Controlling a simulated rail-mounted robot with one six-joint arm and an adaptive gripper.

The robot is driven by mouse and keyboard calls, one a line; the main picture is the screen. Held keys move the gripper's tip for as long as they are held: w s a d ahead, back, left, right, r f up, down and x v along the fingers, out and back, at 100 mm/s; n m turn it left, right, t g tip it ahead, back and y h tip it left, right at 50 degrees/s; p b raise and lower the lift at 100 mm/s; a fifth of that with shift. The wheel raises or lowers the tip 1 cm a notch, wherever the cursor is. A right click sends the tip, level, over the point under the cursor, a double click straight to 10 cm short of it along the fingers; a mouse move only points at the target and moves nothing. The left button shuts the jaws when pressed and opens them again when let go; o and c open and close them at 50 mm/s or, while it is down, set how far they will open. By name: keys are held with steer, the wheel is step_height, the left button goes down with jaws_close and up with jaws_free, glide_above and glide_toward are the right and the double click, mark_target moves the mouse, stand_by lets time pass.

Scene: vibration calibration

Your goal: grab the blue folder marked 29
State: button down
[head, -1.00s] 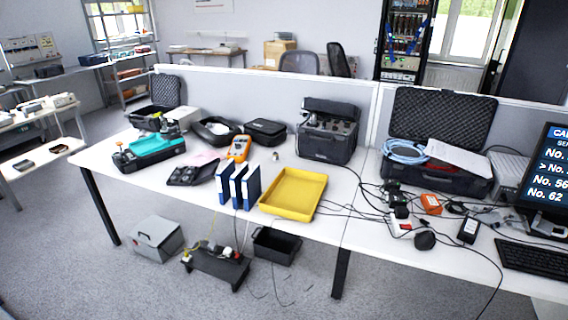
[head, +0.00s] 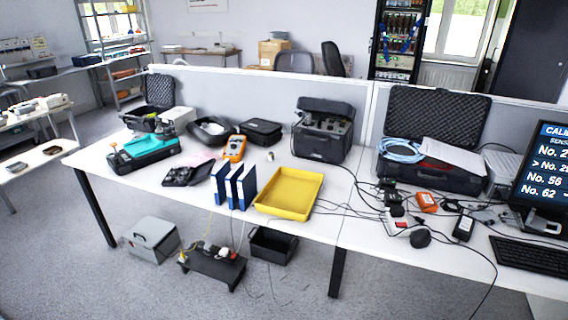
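Three blue folders with white spines stand upright side by side near the front edge of the white table: a left one (head: 219,182), a middle one (head: 233,186) and a right one (head: 245,187). Any numbers on their spines are too small to read, so I cannot tell which is marked 29. My gripper is not in the head view.
A yellow tray (head: 289,193) sits just right of the folders. Cables cover the table to the right. A monitor (head: 541,170) stands far right.

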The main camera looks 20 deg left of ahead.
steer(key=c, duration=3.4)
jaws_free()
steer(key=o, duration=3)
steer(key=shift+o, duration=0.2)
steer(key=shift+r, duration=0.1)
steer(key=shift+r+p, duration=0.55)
steer(key=shift+p, duration=0.1)
